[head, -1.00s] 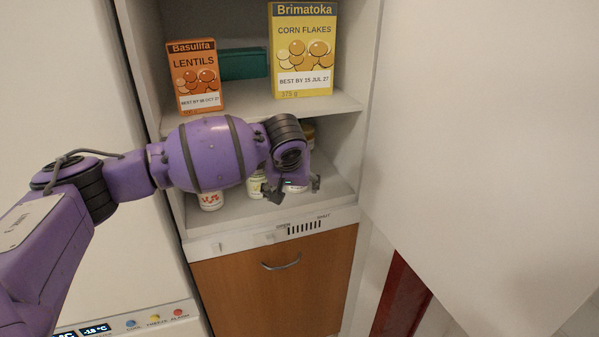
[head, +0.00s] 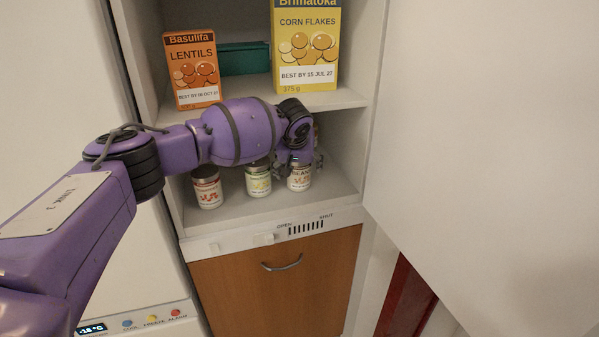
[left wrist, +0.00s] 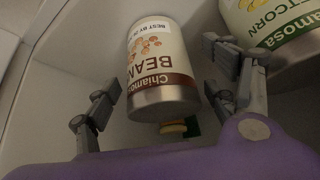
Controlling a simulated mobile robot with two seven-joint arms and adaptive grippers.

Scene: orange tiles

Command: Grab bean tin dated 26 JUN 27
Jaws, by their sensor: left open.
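In the left wrist view the bean tin (left wrist: 160,65) shows a white date label that I can read only in part, about "BEST BY 26". My left gripper (head: 298,163) is at the tin; in the left wrist view its fingers (left wrist: 165,92) are spread, one on each side of the tin, with gaps visible. It is open and holds nothing. My right gripper is not in view.
A sweetcorn tin (head: 258,181) stands close by, and a red-labelled tin (head: 207,190) is farther left. On the shelf above stand a lentils box (head: 193,70), a corn flakes box (head: 306,45) and a green box (head: 243,62). A white panel (head: 480,130) fills the right.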

